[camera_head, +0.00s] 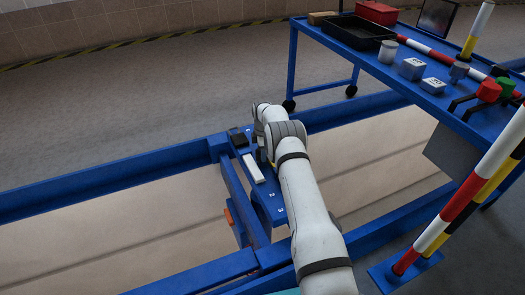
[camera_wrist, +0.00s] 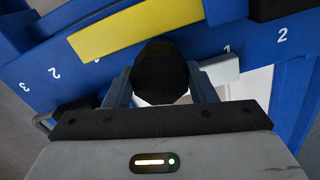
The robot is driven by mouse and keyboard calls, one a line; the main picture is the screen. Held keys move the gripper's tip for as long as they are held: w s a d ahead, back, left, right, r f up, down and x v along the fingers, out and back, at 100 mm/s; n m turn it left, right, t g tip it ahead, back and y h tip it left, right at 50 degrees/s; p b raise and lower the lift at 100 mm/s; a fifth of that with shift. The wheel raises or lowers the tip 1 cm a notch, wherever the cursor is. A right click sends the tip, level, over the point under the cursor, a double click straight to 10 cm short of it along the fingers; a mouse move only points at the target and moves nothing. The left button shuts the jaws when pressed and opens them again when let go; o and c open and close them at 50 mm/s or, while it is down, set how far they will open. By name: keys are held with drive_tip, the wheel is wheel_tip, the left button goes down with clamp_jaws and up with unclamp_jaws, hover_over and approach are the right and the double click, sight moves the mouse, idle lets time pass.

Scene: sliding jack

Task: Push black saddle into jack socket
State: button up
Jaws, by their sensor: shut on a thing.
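In the wrist view my gripper (camera_wrist: 160,84) is shut on the black saddle (camera_wrist: 160,68), a dark rounded piece between the two fingers. It is over the blue numbered jack beam (camera_wrist: 65,75), in front of a yellow bar (camera_wrist: 135,28). The socket is not visible; the saddle and fingers cover that part of the beam, and I cannot tell whether the saddle touches it. In the head view my arm reaches down to the beam (camera_head: 268,200) and hides the fingers and the saddle.
A white block (camera_head: 254,168) lies along the beam beside my wrist, and a black block (camera_head: 237,138) sits at its far end. Blue rails (camera_head: 110,184) surround the pit. A blue cart (camera_head: 400,70) with tools and a striped pole (camera_head: 460,195) stand to the right.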

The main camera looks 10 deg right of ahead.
drive_tip(key=shift+f, duration=0.15)
drive_tip(key=o, duration=1.1)
wheel_tip(320, 180, up, 8)
drive_tip(key=p, duration=0.3)
drive_tip(key=shift+f, duration=0.1)
drive_tip(key=shift+s+f, duration=0.1)
